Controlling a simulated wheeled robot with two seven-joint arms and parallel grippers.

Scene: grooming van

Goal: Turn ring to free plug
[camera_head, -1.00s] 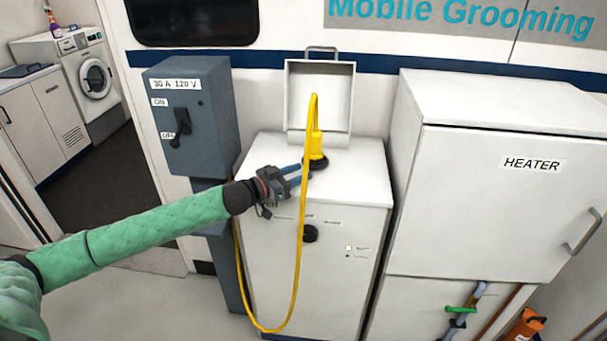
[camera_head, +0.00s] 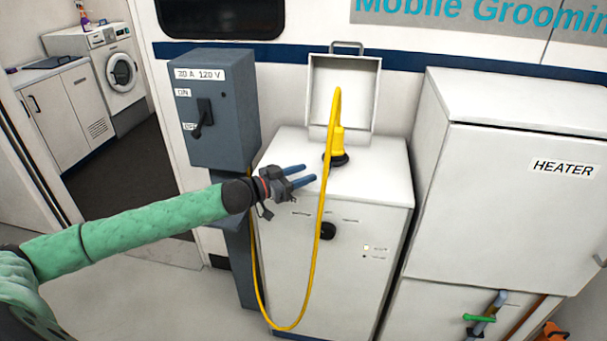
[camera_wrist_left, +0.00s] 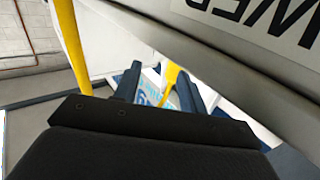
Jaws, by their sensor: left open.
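The yellow plug (camera_head: 338,141) stands upright on top of the white cabinet, in front of its raised lid. A dark ring (camera_head: 336,160) surrounds the plug's base. The yellow cable (camera_head: 321,215) loops from the plug's top down the cabinet front. My left gripper (camera_head: 309,173) is open and empty, left of and nearer than the ring, its fingers apart from it. In the left wrist view a yellow piece (camera_wrist_left: 170,78) shows between and beyond the fingers; I cannot tell whether it is plug or cable. My right gripper is not in view.
The white cabinet (camera_head: 290,158) has a dark knob on its front. A grey switch box (camera_head: 222,110) is on the left, and the heater cabinet (camera_head: 490,200) is close on the right. The hanging cable crosses just right of my gripper.

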